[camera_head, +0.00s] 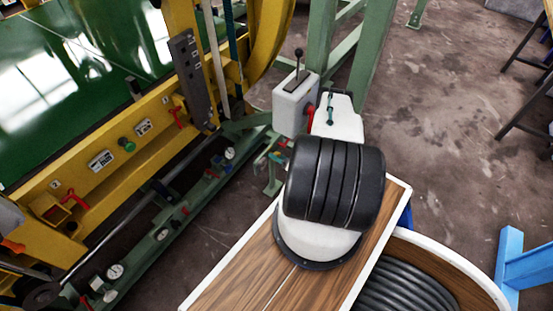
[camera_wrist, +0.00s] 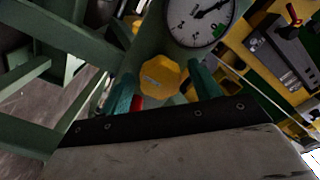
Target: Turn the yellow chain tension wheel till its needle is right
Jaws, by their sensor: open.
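The yellow chain tension wheel (camera_wrist: 160,77) shows in the wrist view as a faceted yellow knob with a small label on its face. A round white dial (camera_wrist: 200,20) is just above and right of it, partly cut off by the top edge. Its dark needle points to the upper right; its figures are too small to read. My gripper (camera_wrist: 163,88) is open, with one teal finger at each side of the wheel; I cannot tell whether they touch it. In the head view I cannot make out the wheel, and my arm hides much of that area.
A grey box with a black lever (camera_head: 294,103) stands close left of my arm. The yellow machine frame (camera_head: 110,160) and the green rail with small gauges (camera_head: 170,225) fill the left. A green post (camera_head: 372,60) rises behind. Bare floor (camera_head: 450,130) lies to the right.

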